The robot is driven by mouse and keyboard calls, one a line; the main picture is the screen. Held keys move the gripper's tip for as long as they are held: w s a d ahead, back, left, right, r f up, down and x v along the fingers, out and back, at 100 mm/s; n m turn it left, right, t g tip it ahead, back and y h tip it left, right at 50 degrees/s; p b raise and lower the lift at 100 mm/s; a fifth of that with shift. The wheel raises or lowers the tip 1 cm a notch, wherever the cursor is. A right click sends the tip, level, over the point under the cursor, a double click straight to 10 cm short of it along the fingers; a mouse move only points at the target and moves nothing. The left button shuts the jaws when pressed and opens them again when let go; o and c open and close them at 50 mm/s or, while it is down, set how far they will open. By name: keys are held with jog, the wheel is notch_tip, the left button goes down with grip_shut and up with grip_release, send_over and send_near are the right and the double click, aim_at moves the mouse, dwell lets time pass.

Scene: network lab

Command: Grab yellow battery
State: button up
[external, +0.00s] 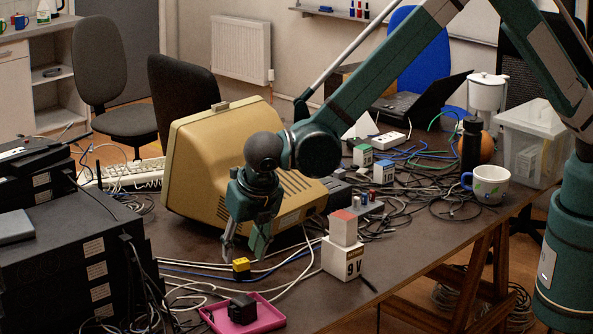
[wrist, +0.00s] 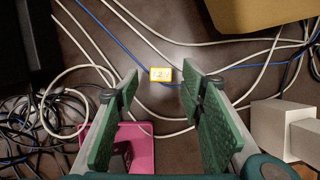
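A small yellow battery (external: 241,264) with a dark top part sits on the dark table in the external view. In the wrist view the yellow battery (wrist: 161,74) shows with a pale label, ahead of and between the fingertips. My gripper (external: 244,252) points down just above the battery in the external view. In the wrist view my gripper (wrist: 160,85) is open with nothing between its green finger pads. The battery looks apart from both fingers.
A pink tray (external: 274,318) holding a black block (external: 242,308) lies at the front. A white 9V box (external: 346,262) stands to the right. Cables (external: 200,275) run around the battery. A beige monitor (external: 185,170) stands behind, black equipment (external: 75,265) at left.

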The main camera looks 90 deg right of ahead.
aim_at(242, 261)
jog(key=shift+f, duration=0.25)
jog(key=shift+b+x, duration=0.5)
jog(key=shift+x, duration=2.05)
jog(key=shift+s+a+f, duration=0.1)
jog(key=c, duration=1)
